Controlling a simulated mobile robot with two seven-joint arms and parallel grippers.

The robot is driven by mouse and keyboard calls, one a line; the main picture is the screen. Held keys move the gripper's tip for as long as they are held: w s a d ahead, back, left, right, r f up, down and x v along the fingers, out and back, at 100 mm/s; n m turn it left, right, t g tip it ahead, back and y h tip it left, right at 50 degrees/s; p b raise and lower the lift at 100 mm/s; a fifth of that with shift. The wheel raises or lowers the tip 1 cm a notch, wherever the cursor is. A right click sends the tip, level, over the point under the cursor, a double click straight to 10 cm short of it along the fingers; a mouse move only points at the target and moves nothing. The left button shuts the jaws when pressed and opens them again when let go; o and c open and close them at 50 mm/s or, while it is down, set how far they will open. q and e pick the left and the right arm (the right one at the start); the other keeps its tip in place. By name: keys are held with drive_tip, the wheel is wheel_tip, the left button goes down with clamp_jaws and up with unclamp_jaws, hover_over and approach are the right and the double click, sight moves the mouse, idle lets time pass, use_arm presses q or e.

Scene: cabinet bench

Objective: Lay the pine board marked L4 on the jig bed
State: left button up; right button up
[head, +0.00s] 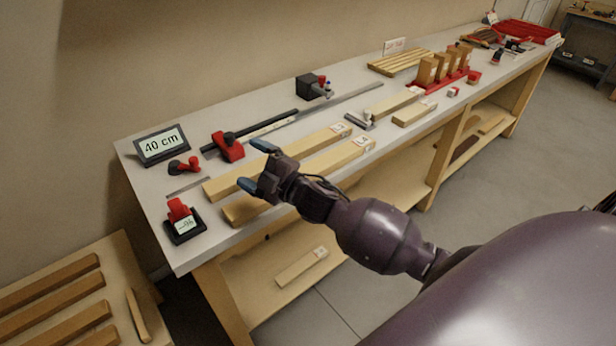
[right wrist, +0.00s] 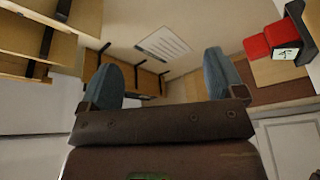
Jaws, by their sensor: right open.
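Two long pine boards lie side by side on the bench: a rear board (head: 312,145) and a front board (head: 345,155). Each has a white label near its right end; the front label seems to end in 4, but I cannot read either surely. A black rail with a red clamp block (head: 228,146) is behind them; I cannot tell the jig bed's exact outline. My right gripper (head: 254,166) is open and empty, over the left part of the boards and hiding some of them. Its spread fingers (right wrist: 163,80) hold nothing in the right wrist view. My left gripper is out of view.
Shorter boards (head: 414,113) and a red rack of upright blocks (head: 440,80) are farther right. A slatted pallet (head: 60,295) is lower left.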

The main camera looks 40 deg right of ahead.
drive_tip(key=w+a+r+n+g+y, duration=0.25)
drive_tip(key=r+n+y, duration=0.25)
drive_tip(key=n, duration=0.4)
drive_tip(key=n+g+h+b, duration=0.1)
drive_tip(key=n+g+h, duration=1.35)
drive_tip(key=n, duration=1.45)
hover_over(308, 170)
wheel_tip(308, 170, down, 6)
drive_tip(key=g+y, duration=0.1)
drive_tip(key=y, duration=0.1)
wheel_tip(308, 170, down, 6)
drive_tip(key=shift+s+a+r, duration=0.15)
drive_tip(key=shift+f, duration=2.65)
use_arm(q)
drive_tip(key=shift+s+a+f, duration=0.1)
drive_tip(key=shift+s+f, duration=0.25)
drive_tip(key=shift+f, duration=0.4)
